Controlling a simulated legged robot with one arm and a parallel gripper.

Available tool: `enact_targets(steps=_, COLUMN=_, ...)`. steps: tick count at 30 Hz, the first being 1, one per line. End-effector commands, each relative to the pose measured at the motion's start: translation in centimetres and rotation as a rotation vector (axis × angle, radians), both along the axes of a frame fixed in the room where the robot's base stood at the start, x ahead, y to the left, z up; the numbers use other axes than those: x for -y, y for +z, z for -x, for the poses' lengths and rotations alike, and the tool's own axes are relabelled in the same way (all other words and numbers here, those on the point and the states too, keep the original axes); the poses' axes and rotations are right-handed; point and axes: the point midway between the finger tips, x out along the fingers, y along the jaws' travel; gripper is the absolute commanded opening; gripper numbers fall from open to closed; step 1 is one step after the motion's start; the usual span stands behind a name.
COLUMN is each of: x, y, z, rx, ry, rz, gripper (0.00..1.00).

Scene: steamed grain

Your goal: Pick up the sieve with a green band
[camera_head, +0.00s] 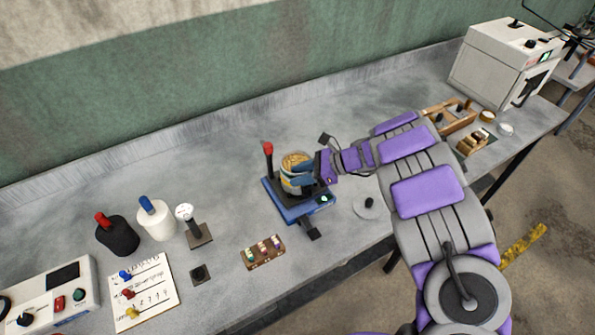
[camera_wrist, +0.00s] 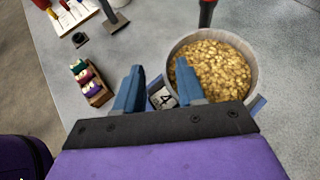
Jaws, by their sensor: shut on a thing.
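A round, light-walled sieve (camera_head: 296,160) full of golden grain stands over a blue-edged device (camera_head: 296,212) with a red-topped post. It also shows in the wrist view (camera_wrist: 218,70), right of the fingers. My gripper (camera_head: 301,176) is at the sieve's side and shut on it. In the wrist view my blue fingers (camera_wrist: 159,70) sit at its left edge, the right one overlapping the rim in the picture. A small plate marked 4 (camera_wrist: 163,98) shows between them. I cannot make out a green band; the fingers cover part of the wall.
A brown rack of small coloured pieces (camera_head: 263,252) lies in front left of the device. Black (camera_head: 118,236) and white (camera_head: 157,220) containers and a stand (camera_head: 196,232) are to the left. A small round disc (camera_head: 369,208) lies right. The bench behind the device is clear.

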Motion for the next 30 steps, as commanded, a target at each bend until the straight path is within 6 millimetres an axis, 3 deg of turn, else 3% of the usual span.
enact_targets(steps=7, x=0.1, y=0.5, z=0.1, rx=-0.004, ry=0.0, rz=0.005, gripper=0.0)
enact_targets(steps=16, x=0.1, y=3.8, z=0.5, rx=-0.002, ry=-0.001, rz=0.002, gripper=0.0)
enact_targets(steps=23, x=1.3, y=4.0, z=4.1, rx=-0.003, ry=-0.003, rz=0.002, gripper=0.0)
enact_targets(steps=30, x=2.9, y=4.5, z=9.0, rx=-0.003, ry=-0.004, rz=0.0, gripper=0.0)
